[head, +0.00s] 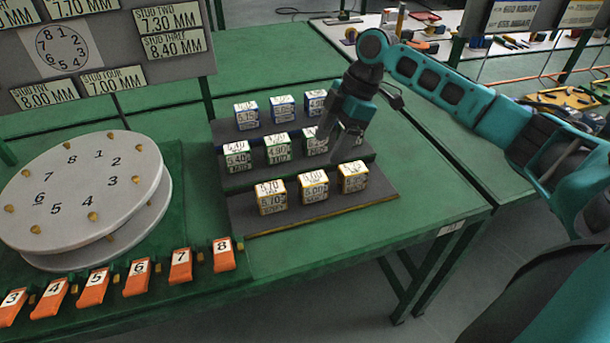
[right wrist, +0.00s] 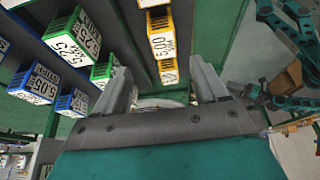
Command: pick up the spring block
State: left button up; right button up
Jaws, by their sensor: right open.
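Spring blocks with printed white faces stand in three rows on a dark stepped rack (head: 242,212). The front row has yellow-edged blocks (head: 313,187), the middle row green-edged blocks (head: 278,148), the back row blue-edged blocks (head: 283,108). My right gripper (head: 338,142) is open and empty over the right end of the middle and back rows, partly hiding blocks there. In the right wrist view its fingers (right wrist: 165,85) point toward the rack, with yellow-edged blocks (right wrist: 163,45) beyond and between them and green-edged blocks (right wrist: 104,70) by the left finger. Which block is meant cannot be told.
A round numbered grey plate (head: 85,190) stands left of the rack. Orange numbered tags (head: 137,278) line the table's front. A sign board (head: 110,50) rises at the back left. The green table (head: 420,190) is clear right of the rack. My teal arm parts show right in the wrist view.

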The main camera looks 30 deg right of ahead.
aim_at(314, 178)
jog(key=x, duration=0.6)
jog(key=shift+s+a, duration=0.1)
jog(key=shift+s, duration=0.1)
jog(key=shift+x, duration=2.95)
jog(key=shift+a, duration=0.1)
jog(key=shift+c, duration=0.3)
jog(key=shift+r, duration=0.15)
jog(key=c, duration=1.2)
